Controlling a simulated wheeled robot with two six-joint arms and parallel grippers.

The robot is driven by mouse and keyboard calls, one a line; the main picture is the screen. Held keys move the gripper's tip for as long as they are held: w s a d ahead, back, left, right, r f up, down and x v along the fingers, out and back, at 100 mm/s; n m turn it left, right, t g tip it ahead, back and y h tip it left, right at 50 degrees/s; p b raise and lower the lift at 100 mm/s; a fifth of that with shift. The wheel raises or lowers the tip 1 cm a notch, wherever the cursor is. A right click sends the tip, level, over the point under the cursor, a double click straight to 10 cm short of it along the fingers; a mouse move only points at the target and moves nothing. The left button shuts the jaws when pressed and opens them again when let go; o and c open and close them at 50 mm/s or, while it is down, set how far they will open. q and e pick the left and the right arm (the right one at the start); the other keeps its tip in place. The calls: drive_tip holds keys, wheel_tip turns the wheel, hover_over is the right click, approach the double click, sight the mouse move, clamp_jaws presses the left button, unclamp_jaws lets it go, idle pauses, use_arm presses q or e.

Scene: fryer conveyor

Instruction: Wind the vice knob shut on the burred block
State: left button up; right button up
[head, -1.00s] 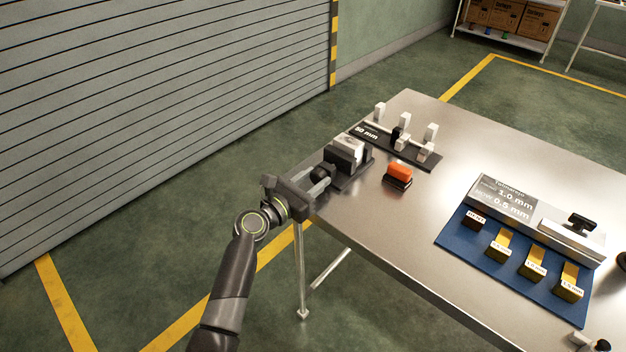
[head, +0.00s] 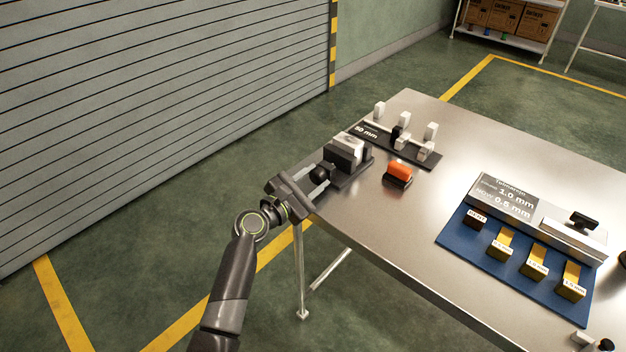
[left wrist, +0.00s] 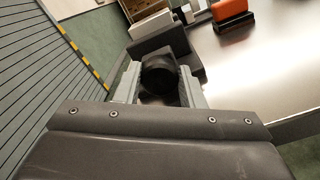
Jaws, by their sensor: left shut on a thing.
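The dark grey vice (head: 352,168) stands at the left corner of the metal table. A pale block (head: 352,143) sits at its jaws; whether the jaws touch it I cannot tell, and no burr can be made out. The round black knob (head: 322,173) is on the vice's near end. My left gripper (head: 318,183) is shut on the knob, one finger on each side. In the left wrist view the knob (left wrist: 158,74) lies between the two grey fingers of my left gripper (left wrist: 158,88). My right gripper is not in view.
An orange-topped black block (head: 398,172) stands right of the vice. Behind is a dark rack (head: 425,160) with small pale blocks. A blue mat (head: 455,238) with several yellow pieces and a lettered panel (head: 503,199) lies right. The middle of the table is clear.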

use_arm(q)
drive_tip(key=o, duration=1)
drive_tip(key=v, duration=1.7)
drive_tip(key=shift+s+a, duration=0.1)
drive_tip(key=shift+s, duration=0.1)
drive_tip(key=shift+f, duration=0.1)
